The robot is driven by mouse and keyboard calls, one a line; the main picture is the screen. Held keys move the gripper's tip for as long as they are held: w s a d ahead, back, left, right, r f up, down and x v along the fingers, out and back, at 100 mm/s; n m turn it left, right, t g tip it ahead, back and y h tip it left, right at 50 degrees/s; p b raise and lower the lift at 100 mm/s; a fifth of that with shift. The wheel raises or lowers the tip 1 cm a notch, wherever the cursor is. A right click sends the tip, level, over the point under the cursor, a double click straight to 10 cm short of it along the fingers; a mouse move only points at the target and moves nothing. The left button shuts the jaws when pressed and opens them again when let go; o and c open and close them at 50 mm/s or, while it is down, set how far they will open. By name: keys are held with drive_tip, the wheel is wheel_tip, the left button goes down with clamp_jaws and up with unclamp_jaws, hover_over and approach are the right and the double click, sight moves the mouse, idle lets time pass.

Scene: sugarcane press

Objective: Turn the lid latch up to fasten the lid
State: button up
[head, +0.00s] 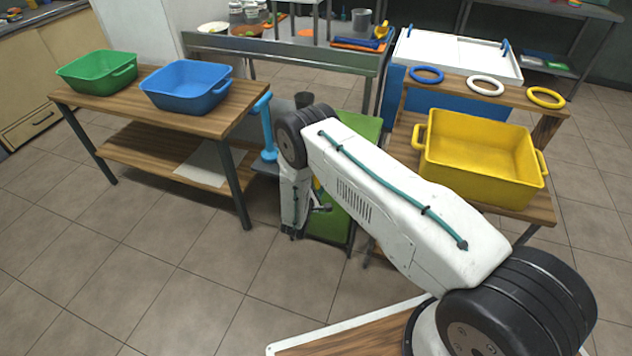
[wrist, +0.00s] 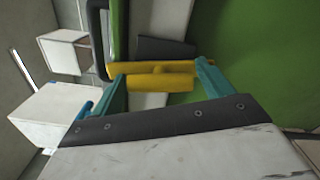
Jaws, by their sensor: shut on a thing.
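In the wrist view, a yellow bar (wrist: 180,67), which appears to be the lid latch, lies crosswise between the teal fingers of my gripper (wrist: 158,77). My gripper is shut on it, with one finger at each end. A large green panel (wrist: 255,50) of the press fills the right side of that view. In the head view, the green press (head: 366,126) stands between the two tables, and my arm covers much of it. The latch and my fingertips are hidden or too small to make out there.
A blue upright handle (head: 267,125) stands left of my arm. The left wooden table holds a green tub (head: 95,73) and a blue tub (head: 187,87). A yellow tub (head: 480,160) is on the right table, close to my arm. Floor at front left is clear.

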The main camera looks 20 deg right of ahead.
drive_tip(key=shift+m, duration=1.1)
drive_tip(key=o, duration=0.9)
drive_tip(key=shift+o, duration=0.2)
drive_tip(key=v, duration=0.8)
drive_tip(key=shift+w, duration=0.1)
